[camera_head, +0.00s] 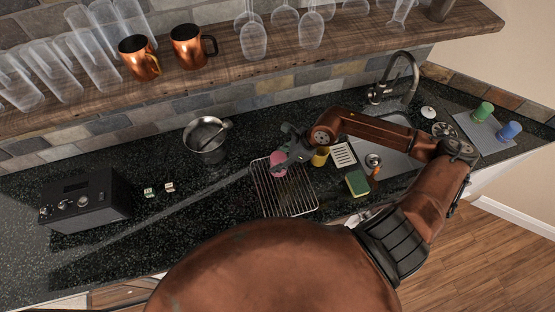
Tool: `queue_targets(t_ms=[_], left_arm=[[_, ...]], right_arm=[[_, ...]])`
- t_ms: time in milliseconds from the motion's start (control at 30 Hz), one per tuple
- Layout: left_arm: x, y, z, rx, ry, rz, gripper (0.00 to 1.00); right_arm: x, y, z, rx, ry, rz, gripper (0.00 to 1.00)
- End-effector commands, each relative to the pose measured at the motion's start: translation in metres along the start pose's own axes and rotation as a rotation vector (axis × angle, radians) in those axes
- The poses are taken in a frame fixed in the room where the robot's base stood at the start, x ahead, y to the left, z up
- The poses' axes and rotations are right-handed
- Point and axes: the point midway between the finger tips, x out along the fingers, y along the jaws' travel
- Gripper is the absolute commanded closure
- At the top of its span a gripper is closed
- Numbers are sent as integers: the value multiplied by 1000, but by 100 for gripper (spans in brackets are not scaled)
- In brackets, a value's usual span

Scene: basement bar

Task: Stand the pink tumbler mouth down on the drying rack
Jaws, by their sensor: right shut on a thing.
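The pink tumbler (278,164) is at the back part of the wire drying rack (290,203). My right gripper (284,158) is shut on the tumbler and covers part of it. From this angle I cannot tell whether the tumbler touches the wires, or which way its mouth faces. The rack lies on the dark counter and its front part is bare. My left gripper is not in view.
A yellow cup (320,157), a sponge (357,183) and a sink (392,158) are right of the rack. A metal pot (206,138) stands behind it to the left. A black radio (86,200) stands far left. Green (483,111) and blue (509,131) tumblers are far right.

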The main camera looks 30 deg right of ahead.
Motion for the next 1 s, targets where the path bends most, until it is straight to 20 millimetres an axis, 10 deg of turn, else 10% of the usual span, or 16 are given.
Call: queue_targets(t_ms=[233,267,533,1000], left_arm=[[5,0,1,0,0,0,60],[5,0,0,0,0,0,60],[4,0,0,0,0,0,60],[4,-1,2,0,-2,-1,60]], right_arm=[[4,0,-3,0,-1,0,82],[4,0,-3,0,-1,0,57],[4,0,-2,0,0,0,38],[-12,-2,-4,-1,2,-3,37]])
